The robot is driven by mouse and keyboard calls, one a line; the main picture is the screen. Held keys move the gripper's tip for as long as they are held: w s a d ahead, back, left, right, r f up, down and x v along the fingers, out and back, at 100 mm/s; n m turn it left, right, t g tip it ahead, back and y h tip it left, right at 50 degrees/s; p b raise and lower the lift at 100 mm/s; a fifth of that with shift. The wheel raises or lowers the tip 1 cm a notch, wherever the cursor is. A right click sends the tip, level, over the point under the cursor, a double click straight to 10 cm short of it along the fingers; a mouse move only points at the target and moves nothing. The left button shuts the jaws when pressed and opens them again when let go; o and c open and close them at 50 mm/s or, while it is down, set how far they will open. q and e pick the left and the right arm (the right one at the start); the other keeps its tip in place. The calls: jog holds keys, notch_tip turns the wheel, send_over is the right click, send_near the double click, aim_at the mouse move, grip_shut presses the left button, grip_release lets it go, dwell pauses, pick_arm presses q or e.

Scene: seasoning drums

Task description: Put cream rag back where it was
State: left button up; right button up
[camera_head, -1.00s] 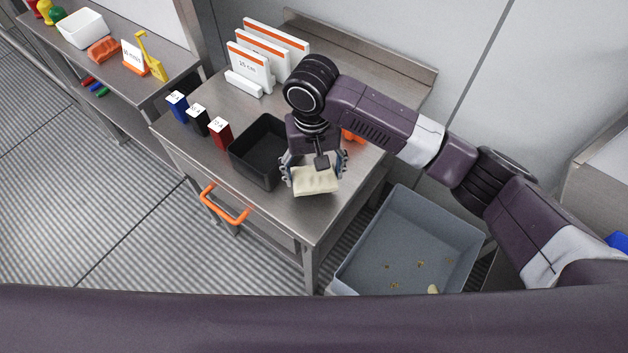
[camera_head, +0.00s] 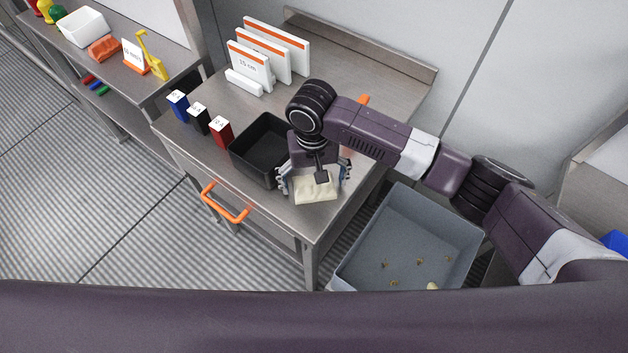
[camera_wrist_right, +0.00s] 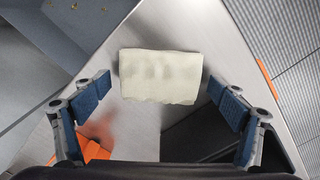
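The cream rag (camera_head: 316,191) is a folded, pale cloth lying on the steel table (camera_head: 290,222) near its front right corner, just right of the black bin (camera_head: 250,160). My right gripper (camera_head: 314,181) is low over it with fingers spread on both sides. In the right wrist view the rag (camera_wrist_right: 161,76) sits between the open fingers (camera_wrist_right: 158,88), with a gap on each side. My left gripper is not in view.
Blue (camera_head: 178,105), black (camera_head: 199,118) and red (camera_head: 221,132) containers stand left of the bin. White-orange panels (camera_head: 275,55) stand behind. An orange item is partly hidden by my arm. A grey tub (camera_head: 410,240) with small bits sits right of the table.

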aim_at(313, 180)
notch_tip(313, 180, up, 12)
jog(key=b, duration=0.2)
jog(key=shift+r, duration=0.15)
jog(key=shift+a, duration=0.1)
dwell(0.4)
